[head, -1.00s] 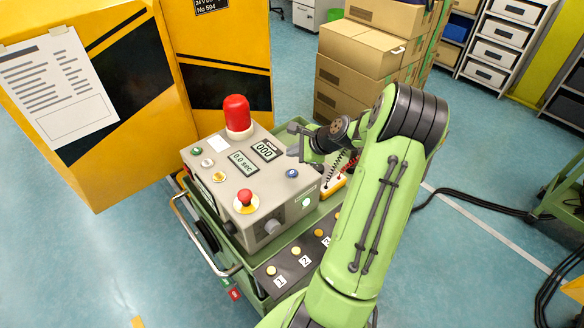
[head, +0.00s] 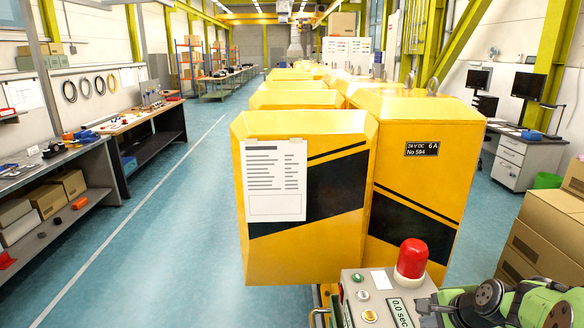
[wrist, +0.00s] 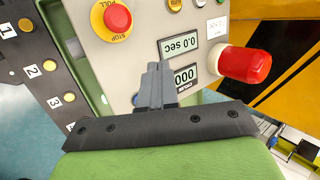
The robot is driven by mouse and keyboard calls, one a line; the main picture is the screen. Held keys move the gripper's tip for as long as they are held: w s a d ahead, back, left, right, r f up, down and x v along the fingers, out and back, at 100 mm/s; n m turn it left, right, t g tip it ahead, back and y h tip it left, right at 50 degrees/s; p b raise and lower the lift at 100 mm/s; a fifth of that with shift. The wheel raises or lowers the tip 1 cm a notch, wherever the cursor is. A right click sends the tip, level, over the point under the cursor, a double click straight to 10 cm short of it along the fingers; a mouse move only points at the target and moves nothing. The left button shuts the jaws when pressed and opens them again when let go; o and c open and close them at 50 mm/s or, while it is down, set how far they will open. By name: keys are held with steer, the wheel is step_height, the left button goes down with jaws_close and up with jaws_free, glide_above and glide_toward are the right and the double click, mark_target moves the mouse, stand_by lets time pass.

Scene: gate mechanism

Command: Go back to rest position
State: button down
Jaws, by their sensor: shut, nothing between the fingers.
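My gripper (wrist: 154,85) is shut and empty in the wrist view, its grey fingers together in front of the control box. In the head view the gripper (head: 440,306) shows only partly at the lower right, beside the box, with my green arm cut off by the frame edge. The grey control box (head: 385,285) carries a red lamp (head: 412,258) and a display reading 0.0 sec (head: 400,312). In the wrist view the box also shows a red stop button (wrist: 117,18) on a yellow ring and a second display reading 000 (wrist: 186,78). I cannot tell whether the fingers touch the box.
Yellow cabinets (head: 420,180) stand behind the box, one with a paper sheet (head: 273,180). Cardboard boxes (head: 545,235) stack at the right. A workbench (head: 60,165) lines the left wall. The blue floor (head: 170,230) between bench and cabinets is clear.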

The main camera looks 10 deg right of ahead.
steer(key=s+a+r+n+g+h, duration=0.1)
steer(key=s+a+r+n, duration=0.15)
steer(key=a, duration=0.35)
steer(key=s+a+r+n, duration=0.1)
steer(key=a+r+n, duration=0.2)
steer(key=a+n, duration=0.15)
steer(key=s+a+r+n, duration=0.2)
steer(key=s+a+n, duration=0.3)
steer(key=s, duration=0.3)
steer(key=s+a+r+n, duration=0.2)
steer(key=s+a+n, duration=0.4)
steer(key=s, duration=0.2)
steer(key=shift+s+a+r+n, duration=0.2)
steer(key=shift+s+r+n, duration=0.15)
steer(key=shift+n, duration=0.05)
